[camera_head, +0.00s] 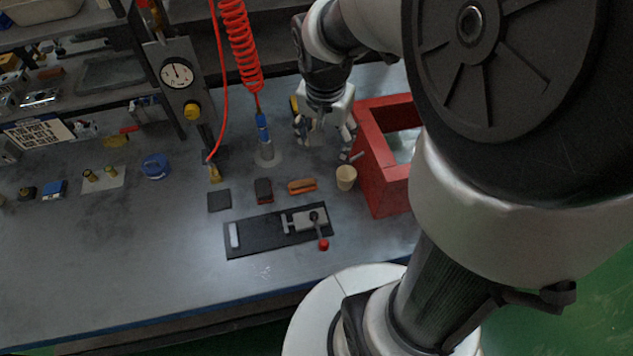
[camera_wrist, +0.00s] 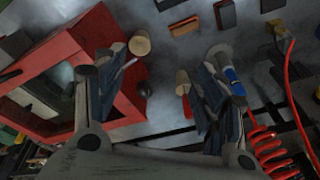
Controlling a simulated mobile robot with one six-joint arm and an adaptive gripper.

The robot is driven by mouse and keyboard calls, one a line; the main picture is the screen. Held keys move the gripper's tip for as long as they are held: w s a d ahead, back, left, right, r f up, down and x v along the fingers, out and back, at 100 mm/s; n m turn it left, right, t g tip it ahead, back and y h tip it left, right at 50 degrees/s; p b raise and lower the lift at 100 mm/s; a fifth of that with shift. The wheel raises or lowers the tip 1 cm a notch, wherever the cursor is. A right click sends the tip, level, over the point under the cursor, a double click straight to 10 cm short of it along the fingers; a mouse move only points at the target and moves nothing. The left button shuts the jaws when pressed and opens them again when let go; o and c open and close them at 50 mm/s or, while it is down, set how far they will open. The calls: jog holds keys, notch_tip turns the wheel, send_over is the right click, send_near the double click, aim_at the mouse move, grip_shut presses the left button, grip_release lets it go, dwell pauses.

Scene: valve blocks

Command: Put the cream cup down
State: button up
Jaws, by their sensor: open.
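The cream cup (camera_head: 346,177) stands upright on the grey bench, close to the left side of the red bin (camera_head: 381,186). In the wrist view the cup (camera_wrist: 140,43) shows its round top just beyond the left finger, outside the gap between the fingers. My gripper (camera_head: 325,133) is open, behind the cup and left of the bin in the head view. In the wrist view its two fingers (camera_wrist: 160,75) are spread wide and do not hold the cup. A small pale cylinder (camera_wrist: 182,80) shows between the fingers; I cannot tell what it is.
A brown block (camera_head: 302,186), a dark block (camera_head: 263,190) and a dark square pad (camera_head: 219,200) lie left of the cup. A black plate with a clamp (camera_head: 278,240) lies in front. A red coiled hose (camera_head: 240,45) hangs left of my gripper. The bench's front left is clear.

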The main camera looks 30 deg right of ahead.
jog(key=s+a+r+n+t, duration=0.1)
jog(key=s+a+r+n, duration=0.3)
jog(key=s, duration=0.3)
jog(key=s+a+r+n+t+y, duration=0.1)
jog(key=s+a+r+n, duration=0.3)
jog(key=s+a+n, duration=0.2)
jog(key=shift+s+a+t, duration=0.25)
jog(key=shift+s+t, duration=0.05)
jog(key=shift+s, duration=0.6)
jog(key=shift+d, duration=0.1)
